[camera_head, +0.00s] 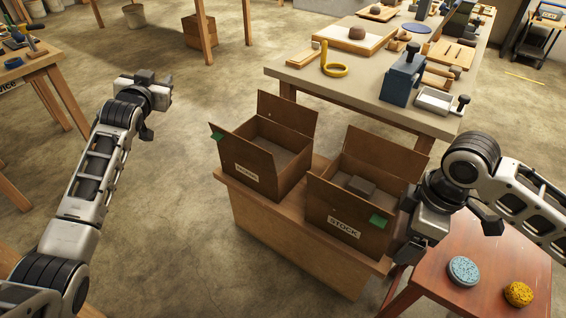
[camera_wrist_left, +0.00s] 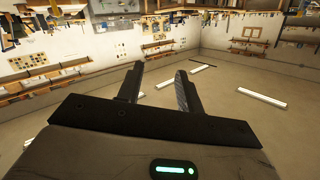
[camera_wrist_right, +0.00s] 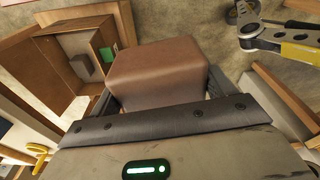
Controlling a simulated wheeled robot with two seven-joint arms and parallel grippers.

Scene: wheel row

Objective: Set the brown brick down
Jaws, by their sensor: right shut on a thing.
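The brown brick (camera_wrist_right: 160,75) fills the middle of the right wrist view, between the fingers of my right gripper (camera_wrist_right: 158,98), which is shut on it. In the head view I cannot make out the brick; my right gripper (camera_head: 422,238) is at the right side of the STOCK box (camera_head: 342,222). My left gripper (camera_wrist_left: 158,82) is open and empty, and in the head view its arm is held over bare floor at the left.
A grey block (camera_head: 362,186) lies in the STOCK box. Another open box (camera_head: 250,165) stands left of it on a wooden stand (camera_head: 275,222). A reddish table (camera_head: 480,300) at lower right carries a blue disc (camera_head: 463,270) and a yellow one (camera_head: 518,293). A crowded workbench (camera_head: 340,95) stands behind.

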